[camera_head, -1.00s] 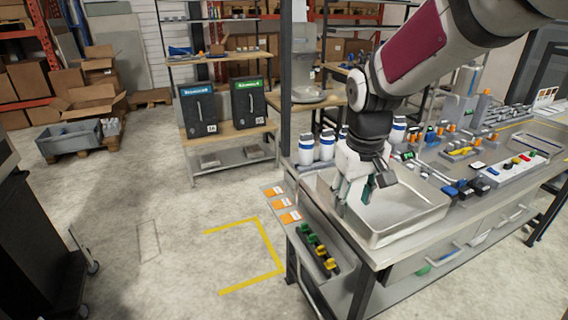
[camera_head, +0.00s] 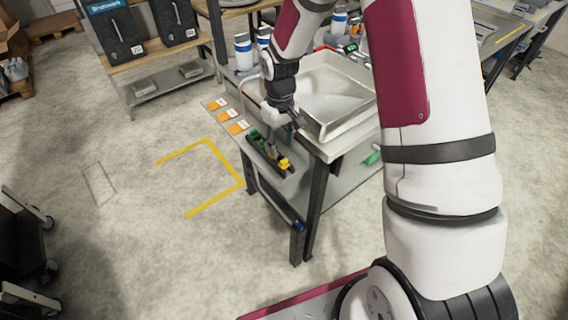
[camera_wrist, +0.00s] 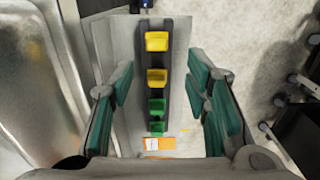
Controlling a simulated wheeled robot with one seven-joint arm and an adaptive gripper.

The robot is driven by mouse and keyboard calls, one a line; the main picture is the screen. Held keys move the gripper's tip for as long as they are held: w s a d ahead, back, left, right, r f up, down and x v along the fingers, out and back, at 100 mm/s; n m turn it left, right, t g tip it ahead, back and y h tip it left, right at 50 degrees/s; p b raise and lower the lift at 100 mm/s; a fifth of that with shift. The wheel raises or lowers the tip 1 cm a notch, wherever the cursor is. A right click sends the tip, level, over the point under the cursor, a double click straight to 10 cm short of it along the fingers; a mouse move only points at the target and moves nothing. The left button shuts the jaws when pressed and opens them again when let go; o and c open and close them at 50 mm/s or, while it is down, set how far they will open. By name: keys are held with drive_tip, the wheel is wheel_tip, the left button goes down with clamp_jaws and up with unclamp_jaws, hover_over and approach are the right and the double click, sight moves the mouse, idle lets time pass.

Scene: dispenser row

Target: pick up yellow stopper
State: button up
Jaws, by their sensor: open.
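A dark rack on a narrow side shelf holds two yellow stoppers and two green stoppers in a row. In the wrist view the far yellow stopper (camera_wrist: 157,41) and the nearer yellow stopper (camera_wrist: 157,78) sit upstream of the green stoppers (camera_wrist: 157,107). In the head view a yellow stopper (camera_head: 285,163) shows at the rack's near end; the rest are partly hidden by my gripper (camera_head: 272,135). My gripper, also in the wrist view (camera_wrist: 160,76), is open and empty above the rack. Its teal fingers stand on either side of the row, seemingly touching no stopper.
A metal sink tray (camera_head: 345,125) stands on the bench right beside the rack. Orange-and-white cards (camera_head: 229,115) lie on the shelf beyond the green stoppers. Blue-banded white bottles (camera_head: 243,52) stand behind. Open floor lies left of the shelf.

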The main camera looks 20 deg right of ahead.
sight(284, 160)
drive_tip(key=f, duration=0.3)
drive_tip(key=f+p, duration=0.1)
drive_tip(key=f, duration=0.1)
drive_tip(key=shift+s+d+f, duration=0.15)
drive_tip(key=shift+s+d, duration=0.15)
drive_tip(key=shift+s, duration=0.1)
drive_tip(key=shift+f, duration=0.5)
drive_tip(key=c, duration=0.8)
